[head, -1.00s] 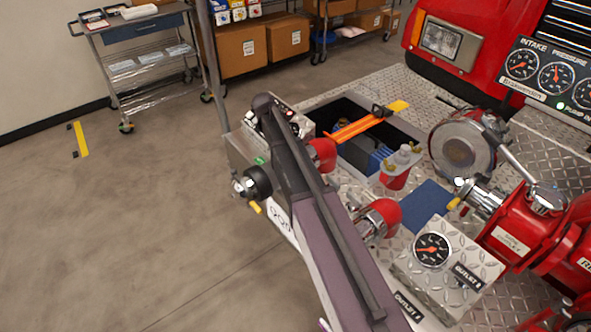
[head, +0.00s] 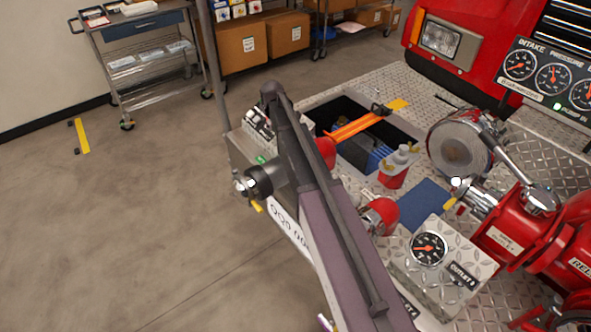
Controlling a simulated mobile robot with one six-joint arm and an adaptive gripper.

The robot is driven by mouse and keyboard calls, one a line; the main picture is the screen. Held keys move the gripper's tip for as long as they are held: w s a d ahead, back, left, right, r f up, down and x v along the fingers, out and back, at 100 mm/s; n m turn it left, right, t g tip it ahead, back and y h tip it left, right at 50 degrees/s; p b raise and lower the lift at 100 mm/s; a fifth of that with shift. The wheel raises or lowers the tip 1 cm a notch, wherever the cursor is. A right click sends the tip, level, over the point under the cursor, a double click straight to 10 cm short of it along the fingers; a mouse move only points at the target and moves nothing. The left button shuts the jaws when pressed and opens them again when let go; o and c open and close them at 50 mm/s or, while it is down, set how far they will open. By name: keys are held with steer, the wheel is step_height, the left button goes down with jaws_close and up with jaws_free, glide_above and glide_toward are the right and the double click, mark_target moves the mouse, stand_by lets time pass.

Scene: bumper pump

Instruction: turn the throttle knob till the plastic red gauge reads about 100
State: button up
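A round black-faced gauge (head: 428,249) with a red needle sits on a diamond-plate box at the lower right; its digits are too small to read. Two more dials, intake (head: 519,66) and pressure (head: 554,79), sit on a dark panel at the upper right, also with red needles. I cannot tell which one is the task's plastic red gauge. No throttle knob can be made out for sure. My arm (head: 335,220) crosses the middle of the view over the left end of the bumper. My gripper does not show; the arm hides part of the area behind it.
An open bumper compartment (head: 408,138) holds blue items, with an orange strap across it. A red jug (head: 393,168) stands beside it. Red pump piping (head: 510,235) fills the right. A metal cart (head: 150,75) stands at the back.

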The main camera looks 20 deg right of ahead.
steer(key=n+g+p, duration=0.1)
steer(key=n, duration=0.2)
steer(key=n+g, duration=0.2)
steer(key=n, duration=0.1)
steer(key=shift+w+r+y+p, duration=0.1)
steer(key=shift+w+y+p, duration=0.05)
steer(key=shift+y+p, duration=0.25)
steer(key=p+v, duration=0.2)
steer(key=shift+r, duration=0.25)
steer(key=p+v, duration=1.2)
steer(key=s+f+m+b, duration=0.3)
steer(key=s+m, duration=0.2)
steer(key=s, duration=0.5)
steer(key=s+f+m+g+b, duration=0.1)
steer(key=s+f+m+b, duration=0.2)
steer(key=s, duration=0.7)
steer(key=s+f+m+g+b, duration=0.1)
steer(key=s+f+m+b, duration=0.2)
steer(key=s+m, duration=0.4)
steer(key=s+f, duration=0.1)
steer(key=s, duration=0.1)
steer(key=shift+s+b, duration=0.35)
steer(key=shift+s, duration=0.05)
steer(key=shift+a+f, duration=0.1)
steer(key=s+m, duration=0.2)
steer(key=s, duration=0.2)
steer(key=shift+s, duration=0.35)
stand_by(1.2)
